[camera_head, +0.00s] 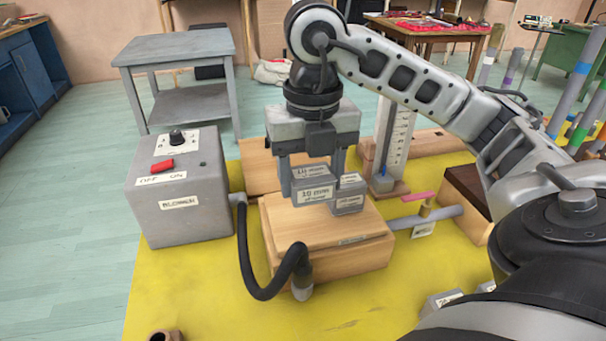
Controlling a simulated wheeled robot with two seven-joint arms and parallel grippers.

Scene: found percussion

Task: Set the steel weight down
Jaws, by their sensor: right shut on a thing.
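My right gripper (312,168) comes down from above, its fingers on either side of a small group of grey steel weights. It is shut on a labelled steel weight (312,172). A second grey block marked "10 mm" (314,194) is right in front of it, and another grey block (349,200) is at its right. They are over the top of a light wooden box (285,232). Whether the held weight touches the box or the other blocks cannot be told. My left gripper is not in view.
A grey blower box (190,228) with a red switch stands left; its black hose (243,262) loops to the wooden box. A white scale stand (394,145) is behind.

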